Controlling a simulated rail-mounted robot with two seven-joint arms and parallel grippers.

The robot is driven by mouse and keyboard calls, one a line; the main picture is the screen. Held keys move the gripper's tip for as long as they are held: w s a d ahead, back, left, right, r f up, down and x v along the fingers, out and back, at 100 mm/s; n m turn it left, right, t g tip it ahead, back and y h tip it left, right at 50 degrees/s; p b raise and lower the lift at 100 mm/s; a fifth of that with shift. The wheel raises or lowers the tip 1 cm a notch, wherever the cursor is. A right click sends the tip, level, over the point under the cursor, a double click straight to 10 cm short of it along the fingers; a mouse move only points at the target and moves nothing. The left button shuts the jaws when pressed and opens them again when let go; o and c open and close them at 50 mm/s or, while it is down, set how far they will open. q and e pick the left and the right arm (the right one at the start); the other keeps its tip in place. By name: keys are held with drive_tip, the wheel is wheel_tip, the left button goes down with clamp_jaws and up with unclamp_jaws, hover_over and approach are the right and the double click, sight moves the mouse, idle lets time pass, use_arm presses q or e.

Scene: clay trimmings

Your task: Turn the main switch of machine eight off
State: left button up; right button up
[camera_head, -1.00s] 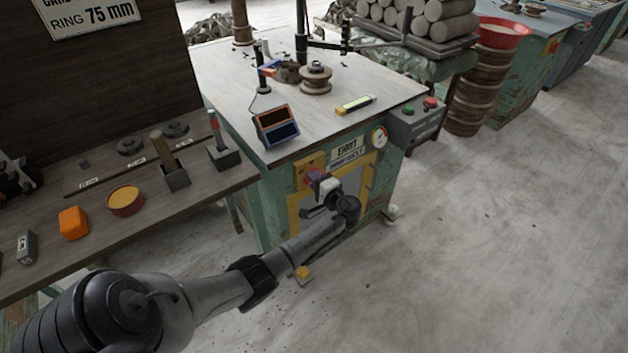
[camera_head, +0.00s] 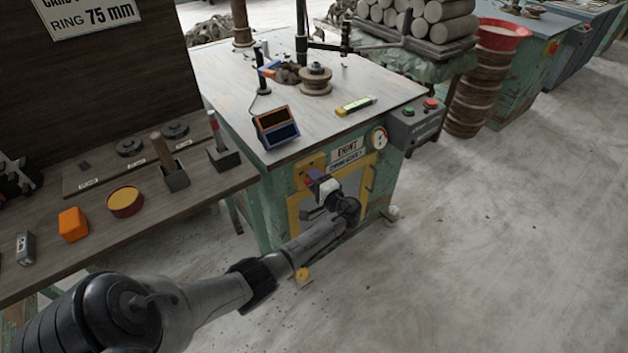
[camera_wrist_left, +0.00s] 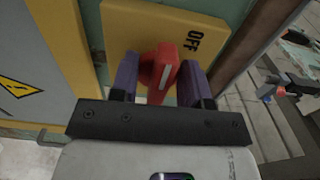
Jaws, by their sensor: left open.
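The machine with the sign reading EIGHT (camera_head: 347,150) is a green cabinet with a pale top. Its main switch is a red handle (camera_wrist_left: 160,68) with a white line, on a yellow plate (camera_wrist_left: 135,25). The word OFF (camera_wrist_left: 195,40) is printed on the plate, up and right of the handle in the left wrist view. My left gripper (camera_head: 316,178) is at the switch. In the left wrist view its two dark purple fingers (camera_wrist_left: 160,80) stand open on either side of the handle; contact is unclear. The gripper largely hides the switch in the head view. My right gripper is out of view.
A gauge (camera_head: 379,138) and a grey box with green and red buttons (camera_head: 418,122) are right of the switch. A wooden bench (camera_head: 200,198) stands left; open floor lies right.

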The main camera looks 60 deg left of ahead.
use_arm(q)
drive_tip(key=shift+d, duration=0.1)
drive_tip(key=w+d+p, duration=0.1)
drive_tip(key=d+p, duration=0.2)
drive_tip(key=d, duration=1)
drive_tip(key=shift+w+d+p, duration=0.3)
